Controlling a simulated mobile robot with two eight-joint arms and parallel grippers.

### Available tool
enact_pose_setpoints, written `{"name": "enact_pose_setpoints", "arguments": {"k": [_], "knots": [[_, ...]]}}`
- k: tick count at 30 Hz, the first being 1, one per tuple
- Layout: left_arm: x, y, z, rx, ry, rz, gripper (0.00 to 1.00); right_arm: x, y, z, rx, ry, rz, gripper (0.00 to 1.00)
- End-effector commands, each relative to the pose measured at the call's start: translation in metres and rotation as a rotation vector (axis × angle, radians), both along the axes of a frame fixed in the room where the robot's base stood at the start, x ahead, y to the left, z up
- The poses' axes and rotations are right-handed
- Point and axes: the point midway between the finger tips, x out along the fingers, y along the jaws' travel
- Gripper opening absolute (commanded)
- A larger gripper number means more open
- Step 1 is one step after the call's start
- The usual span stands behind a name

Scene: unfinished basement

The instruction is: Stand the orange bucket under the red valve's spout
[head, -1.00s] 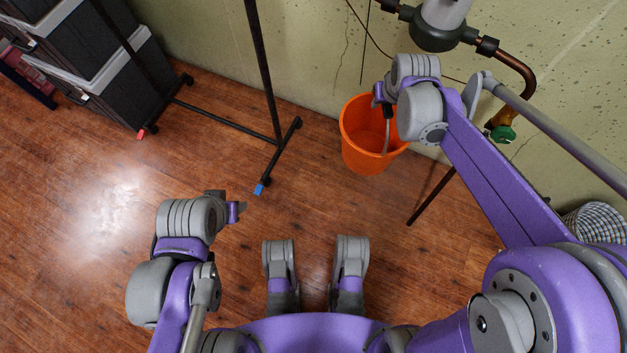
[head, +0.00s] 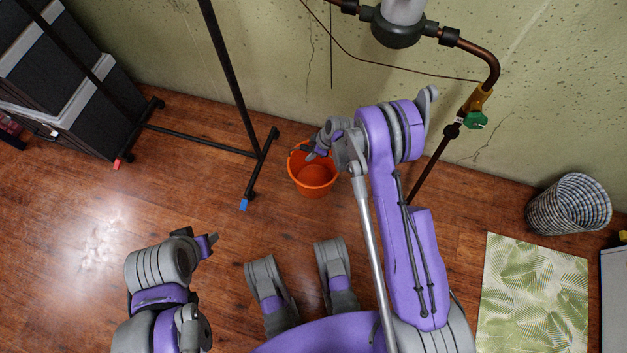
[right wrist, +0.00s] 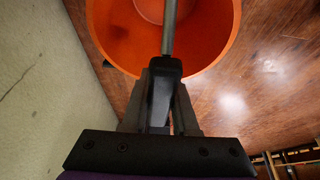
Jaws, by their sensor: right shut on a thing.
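The orange bucket (head: 313,180) is upright near the wall in the head view. It fills the top of the right wrist view (right wrist: 105,30), its open mouth towards the camera. My right gripper (head: 318,149) is over the bucket's rim. In the right wrist view it is shut on the bucket's grey bar-like handle (right wrist: 169,30). I cannot tell whether the bucket touches the floor. A green-handled valve (head: 475,120) on a brass fitting is on the wall pipe, right of the bucket. No red valve shows. My left gripper (head: 207,243) is away over bare floor; its jaw opening is unclear.
A black rack stand (head: 262,160) stands just left of the bucket. Stacked dark boxes (head: 50,75) are at the far left. A checked basket (head: 568,205) and a leaf-patterned mat (head: 530,300) are at the right. A dark thin pipe (head: 432,165) runs down below the green valve.

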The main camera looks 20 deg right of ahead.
Motion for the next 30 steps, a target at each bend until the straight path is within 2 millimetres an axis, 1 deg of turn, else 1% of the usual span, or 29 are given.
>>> {"name": "enact_pose_setpoints", "arguments": {"k": [1, 6, 13, 18, 21, 30], "knots": [[0.001, 0.000, -0.004, 0.000, 0.001, 0.000, 0.50, 0.000, 0.000, -0.013, 0.000, 0.000, 0.001, 0.00], [0.002, 0.000, -0.011, 0.000, 0.001, 0.000, 0.50, 0.000, 0.000, -0.043, 0.000, 0.000, 0.001, 0.00], [0.003, 0.000, -0.015, 0.000, 0.001, 0.000, 0.50, 0.000, 0.000, -0.061, -0.001, 0.001, 0.000, 0.00], [0.004, 0.000, -0.019, 0.000, 0.000, 0.000, 0.50, 0.000, 0.000, -0.085, 0.000, 0.000, 0.000, 0.00], [0.004, 0.000, -0.020, 0.000, -0.001, 0.000, 0.50, 0.000, 0.000, -0.091, -0.001, -0.001, 0.000, 0.00], [0.004, 0.000, -0.019, 0.000, 0.000, 0.000, 0.50, 0.000, 0.000, -0.093, -0.001, 0.001, -0.001, 0.00]]}}
